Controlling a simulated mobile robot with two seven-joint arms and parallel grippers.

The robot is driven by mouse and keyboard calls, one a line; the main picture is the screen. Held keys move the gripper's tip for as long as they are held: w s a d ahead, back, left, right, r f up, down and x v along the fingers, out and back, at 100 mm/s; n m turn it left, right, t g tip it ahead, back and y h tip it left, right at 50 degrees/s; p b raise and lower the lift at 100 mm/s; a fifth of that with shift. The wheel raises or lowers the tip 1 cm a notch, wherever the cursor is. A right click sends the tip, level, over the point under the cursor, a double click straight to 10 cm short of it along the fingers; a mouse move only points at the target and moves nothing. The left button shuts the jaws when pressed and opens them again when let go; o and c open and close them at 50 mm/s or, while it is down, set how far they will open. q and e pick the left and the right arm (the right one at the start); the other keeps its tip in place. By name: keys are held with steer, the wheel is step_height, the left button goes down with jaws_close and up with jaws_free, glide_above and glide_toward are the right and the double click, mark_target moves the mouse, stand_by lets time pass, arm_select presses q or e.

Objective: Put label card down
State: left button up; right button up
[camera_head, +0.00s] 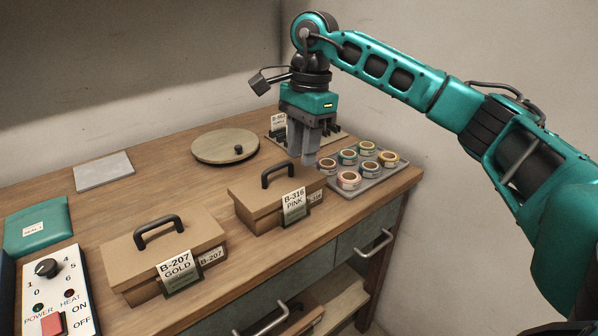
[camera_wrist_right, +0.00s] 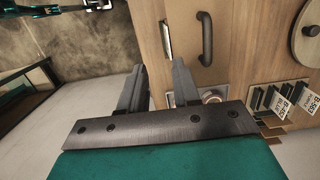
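The B-316 PINK label card (camera_head: 293,207) stands tilted at the front of the right tan box (camera_head: 258,205). The B-207 GOLD label card (camera_head: 178,272) stands the same way at the front of the left tan box (camera_head: 130,255). My right gripper (camera_head: 304,160) points down above the right end of the B-316 box, behind and above its card. In the right wrist view its fingers (camera_wrist_right: 160,75) are apart with nothing between them; a pale card (camera_wrist_right: 167,40) shows beyond the tips, apart from them. My left gripper is not in view.
A grey tray (camera_head: 385,178) with several tape rolls stands right of the gripper. Behind it is a rack with label cards (camera_head: 278,122); these also show in the right wrist view (camera_wrist_right: 285,100). A round turntable (camera_head: 225,147), grey plate (camera_head: 103,171) and switch panel (camera_head: 48,290) stand left.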

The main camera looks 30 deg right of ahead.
steer(key=shift+d+r, duration=0.2)
steer(key=shift+r, duration=1.5)
steer(key=shift+f, duration=0.1)
